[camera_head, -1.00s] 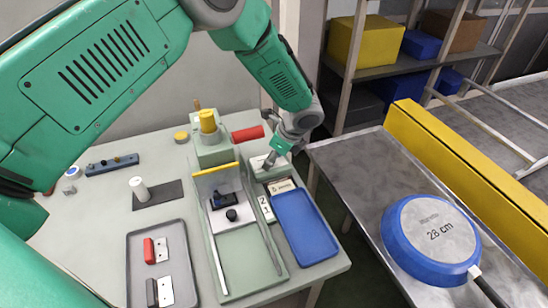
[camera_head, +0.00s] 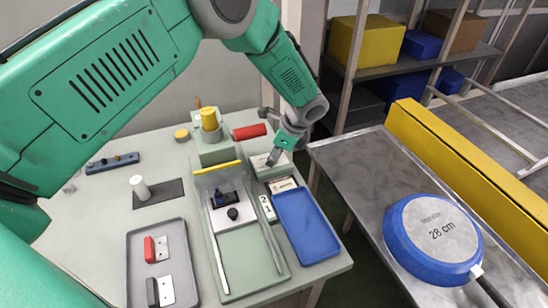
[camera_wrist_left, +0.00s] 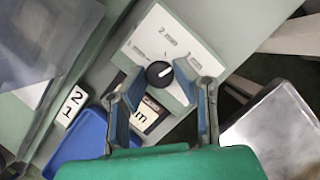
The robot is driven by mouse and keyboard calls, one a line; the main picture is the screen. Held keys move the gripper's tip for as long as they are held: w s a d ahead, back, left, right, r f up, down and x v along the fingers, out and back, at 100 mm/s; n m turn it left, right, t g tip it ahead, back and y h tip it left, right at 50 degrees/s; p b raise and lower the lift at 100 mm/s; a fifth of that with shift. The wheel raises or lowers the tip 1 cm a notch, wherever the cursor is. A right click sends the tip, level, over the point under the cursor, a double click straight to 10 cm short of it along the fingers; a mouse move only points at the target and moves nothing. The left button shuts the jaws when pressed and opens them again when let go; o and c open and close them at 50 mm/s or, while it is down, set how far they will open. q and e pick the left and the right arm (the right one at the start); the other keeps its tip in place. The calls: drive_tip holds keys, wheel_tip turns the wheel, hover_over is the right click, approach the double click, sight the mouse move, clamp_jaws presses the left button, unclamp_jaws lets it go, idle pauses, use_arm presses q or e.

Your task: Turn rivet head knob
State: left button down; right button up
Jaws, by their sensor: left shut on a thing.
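The rivet head knob (camera_wrist_left: 160,74) is a round black dial with a white pointer line. It sits on a white panel (camera_wrist_left: 150,38) with printed numbers and marks, on a pale box (camera_head: 266,172) at the table's right back side. In the left wrist view its pointer is toward the upper right. My left gripper (camera_wrist_left: 159,70) is shut on the knob, with one finger on each side of it. In the head view the left gripper (camera_head: 271,158) is over the box and hides the knob. My right gripper is not in view.
A blue tray (camera_head: 306,228) and a number plate (camera_head: 267,208) lie in front of the box. A red cylinder (camera_head: 249,132) is behind it. A press with a yellow knob (camera_head: 209,119) stands to the left.

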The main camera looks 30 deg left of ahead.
use_arm(q)
drive_tip(key=n, duration=0.1)
drive_tip(key=n+g+b, duration=0.1)
drive_tip(key=n, duration=0.1)
drive_tip(key=n+h, duration=0.1)
drive_tip(key=shift+w+n+g, duration=0.25)
drive_tip(key=shift+n+g, duration=0.05)
drive_tip(key=shift+a+n+g+h+b, duration=0.1)
drive_tip(key=shift+n+g+h+b, duration=0.25)
drive_tip(key=shift+n, duration=0.65)
drive_tip(key=shift+n+g+h+b, duration=0.15)
drive_tip(key=shift+n+g+b, duration=0.2)
drive_tip(key=shift+n, duration=0.65)
drive_tip(key=shift+r, duration=0.1)
drive_tip(key=shift+w, duration=0.1)
drive_tip(key=c, duration=1.3)
unclamp_jaws()
